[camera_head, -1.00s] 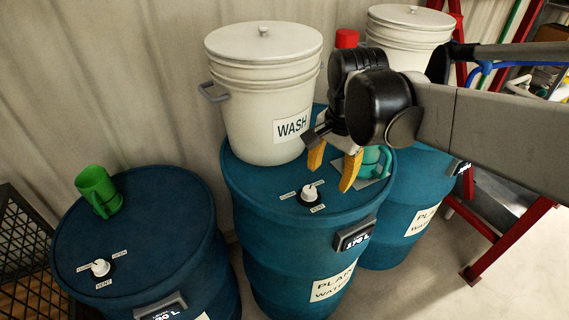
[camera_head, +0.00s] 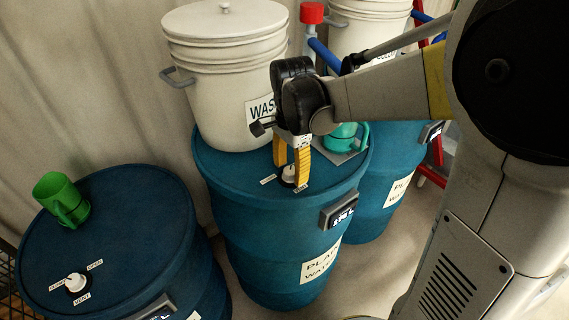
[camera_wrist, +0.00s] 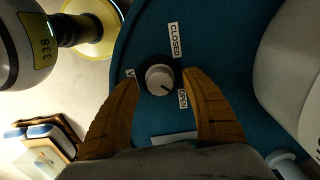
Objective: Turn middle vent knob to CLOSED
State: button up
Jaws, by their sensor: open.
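The middle vent knob (camera_head: 289,173) is a white knob on a dark base on the lid of the middle blue barrel (camera_head: 268,265). In the wrist view the knob (camera_wrist: 159,80) sits between and just beyond my open yellow fingertips, with no clear contact visible. A CLOSED label (camera_wrist: 175,40) lies above it and an OPEN label (camera_wrist: 183,98) to its lower right. The knob's dark mark points down-right, toward OPEN. My gripper (camera_head: 290,178) points down over the knob, one finger on each side.
A white WASH bucket (camera_head: 225,85) stands on the same lid behind my gripper. A teal mug (camera_head: 342,137) is to the right. The left barrel (camera_head: 140,235) carries a green mug (camera_head: 60,198) and another vent knob (camera_head: 76,283). A red-capped post (camera_head: 312,14) stands behind.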

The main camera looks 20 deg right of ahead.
jog(key=shift+f, duration=0.3)
jog(key=c, duration=1.2)
